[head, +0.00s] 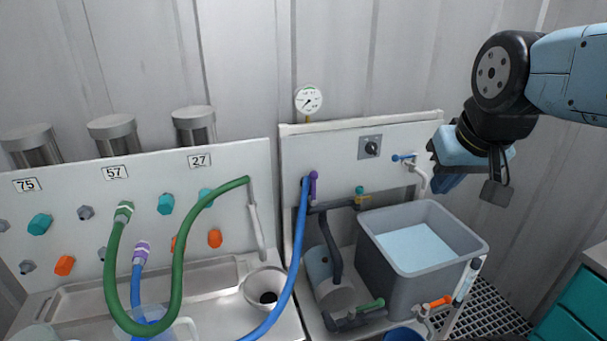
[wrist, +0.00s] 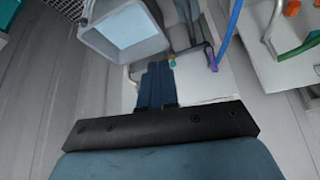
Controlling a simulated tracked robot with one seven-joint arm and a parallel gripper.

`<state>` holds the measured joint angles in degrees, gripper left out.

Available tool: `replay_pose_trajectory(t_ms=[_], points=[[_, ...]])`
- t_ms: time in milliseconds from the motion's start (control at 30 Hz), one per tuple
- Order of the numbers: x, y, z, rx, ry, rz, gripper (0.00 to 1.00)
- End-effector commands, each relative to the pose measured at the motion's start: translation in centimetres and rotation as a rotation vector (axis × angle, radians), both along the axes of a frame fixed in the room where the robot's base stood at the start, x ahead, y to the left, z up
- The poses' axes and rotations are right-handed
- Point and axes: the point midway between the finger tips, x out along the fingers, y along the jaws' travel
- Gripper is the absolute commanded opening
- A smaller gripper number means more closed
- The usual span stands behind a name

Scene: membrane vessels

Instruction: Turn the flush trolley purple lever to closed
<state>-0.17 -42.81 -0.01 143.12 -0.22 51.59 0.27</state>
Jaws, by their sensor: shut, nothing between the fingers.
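The flush trolley (head: 345,152) is the white panel with a shelf at the centre right. Its purple lever (head: 313,188) stands about upright at the panel's left side, beside the top end of the blue hose (head: 297,250). The lever also shows in the wrist view (wrist: 212,58), right of my fingers. My gripper (head: 445,184) is at the right in the head view, high near the tank's right side and well apart from the lever. In the wrist view its dark blue fingers (wrist: 156,85) are together and empty.
A grey tank (head: 385,270) of water stands on the trolley, with a blue-handled tap (head: 404,157) above it. A green lever (head: 371,305) and an orange lever (head: 441,301) sit low in front. A gauge (head: 308,100) tops the panel. A green hose (head: 180,270) loops at left.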

Motion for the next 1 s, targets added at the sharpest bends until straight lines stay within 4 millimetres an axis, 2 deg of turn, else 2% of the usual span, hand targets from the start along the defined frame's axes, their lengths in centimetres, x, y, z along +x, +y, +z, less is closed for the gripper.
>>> replay_pose_trajectory(t_ms=[167, 367, 567, 767, 1000], points=[[1.9, 0.5, -0.1, -0.028, 0.029, 0.003, 0.0], [6.8, 2.0, -0.5, -0.106, 0.071, 0.009, 0.0], [12.1, 5.0, -1.5, -0.198, 0.083, 0.028, 0.0], [17.2, 9.7, -3.3, -0.287, 0.062, 0.063, 0.0], [22.3, 17.5, -6.5, -0.377, 0.001, 0.129, 0.0]])
